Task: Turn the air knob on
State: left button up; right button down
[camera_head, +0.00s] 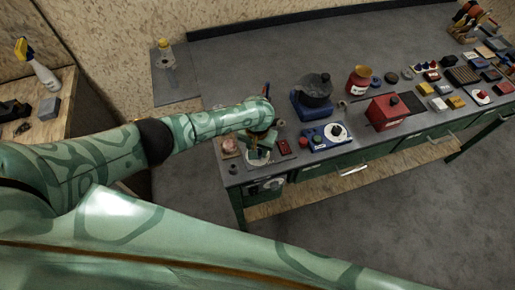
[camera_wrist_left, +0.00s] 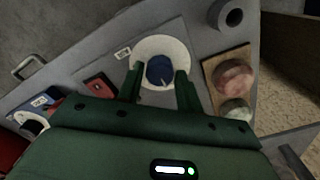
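The air knob (camera_wrist_left: 160,70) is blue and round with a light pointer mark. It sits on a white round dial (camera_wrist_left: 176,46) with a small label beside it, too small to read surely. My left gripper (camera_wrist_left: 159,88) is open, with one finger on each side of the knob; I cannot tell whether they touch it. In the head view my left gripper (camera_head: 262,145) is over the white dial (camera_head: 257,158) at the near left end of the bench, and it hides the knob there. My right gripper is in neither view.
A blue device with a white dial (camera_head: 327,136) stands farther right on the bench.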

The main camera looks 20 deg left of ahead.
pick_arm(q)
jog(key=c, duration=0.5)
